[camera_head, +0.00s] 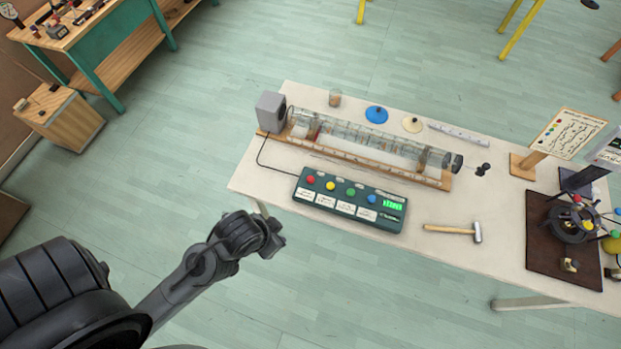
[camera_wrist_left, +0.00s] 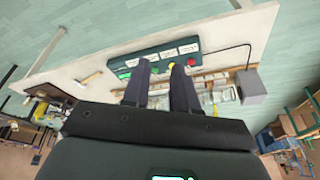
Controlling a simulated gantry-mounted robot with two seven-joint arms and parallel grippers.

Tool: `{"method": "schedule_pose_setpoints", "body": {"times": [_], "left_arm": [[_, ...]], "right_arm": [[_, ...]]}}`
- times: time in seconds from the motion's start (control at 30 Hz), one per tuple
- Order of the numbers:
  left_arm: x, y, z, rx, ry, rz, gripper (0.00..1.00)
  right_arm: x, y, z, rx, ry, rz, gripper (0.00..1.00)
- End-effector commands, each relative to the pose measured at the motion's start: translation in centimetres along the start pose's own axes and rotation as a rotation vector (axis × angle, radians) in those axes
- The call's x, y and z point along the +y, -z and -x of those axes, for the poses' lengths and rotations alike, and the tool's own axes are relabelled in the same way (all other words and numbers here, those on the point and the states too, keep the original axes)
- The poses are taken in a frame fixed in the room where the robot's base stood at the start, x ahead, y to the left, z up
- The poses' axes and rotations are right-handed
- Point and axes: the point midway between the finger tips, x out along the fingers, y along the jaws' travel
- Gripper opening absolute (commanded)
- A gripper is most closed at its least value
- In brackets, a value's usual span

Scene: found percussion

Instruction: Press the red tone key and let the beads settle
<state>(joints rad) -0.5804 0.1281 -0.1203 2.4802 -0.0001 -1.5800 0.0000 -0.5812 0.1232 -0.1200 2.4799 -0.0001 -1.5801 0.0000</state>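The red tone key (camera_head: 310,180) is the leftmost button on a dark green control box (camera_head: 350,197), beside yellow, green and blue keys. It also shows in the left wrist view (camera_wrist_left: 190,62), just past the fingertips. A clear horizontal tube (camera_head: 365,135) lies in a wooden cradle behind the box, with pale material along its bottom; single beads are too small to tell. My left gripper (camera_head: 272,238) is in front of the table's left edge, apart from the box. In the left wrist view its two fingers (camera_wrist_left: 162,66) stand apart with nothing between them. My right gripper is not in view.
A grey speaker box (camera_head: 270,111) stands at the tube's left end, with a black cable to the control box. A hammer (camera_head: 455,230) lies right of the box. A blue disc (camera_head: 376,114) and cup (camera_head: 335,98) sit behind the tube. The table's front-left corner is clear.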

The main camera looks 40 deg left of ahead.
Motion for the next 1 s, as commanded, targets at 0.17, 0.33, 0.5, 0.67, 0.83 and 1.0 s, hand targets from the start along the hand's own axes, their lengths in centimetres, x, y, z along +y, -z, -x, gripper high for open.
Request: {"method": "schedule_pose_setpoints", "body": {"times": [0.17, 0.33, 0.5, 0.67, 0.83, 1.0], "left_arm": [[0.01, 0.0, -0.01, 0.0, 0.0, 0.0, 0.0], [0.09, 0.02, 0.0, 0.0, -0.003, 0.004, 0.0], [0.25, 0.06, 0.01, 0.001, -0.008, 0.011, 0.0], [0.31, 0.08, 0.01, 0.002, -0.01, 0.013, 0.0], [0.29, 0.08, 0.01, 0.002, -0.01, 0.013, 0.0], [0.21, 0.06, 0.01, 0.001, -0.007, 0.009, 0.0]], "right_arm": [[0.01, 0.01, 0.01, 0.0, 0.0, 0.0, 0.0], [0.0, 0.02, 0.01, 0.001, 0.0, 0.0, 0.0], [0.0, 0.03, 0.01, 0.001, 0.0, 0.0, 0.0], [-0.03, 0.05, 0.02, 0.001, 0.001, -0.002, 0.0], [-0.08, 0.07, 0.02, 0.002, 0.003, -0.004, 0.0], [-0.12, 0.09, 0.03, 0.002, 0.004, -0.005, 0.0]]}}
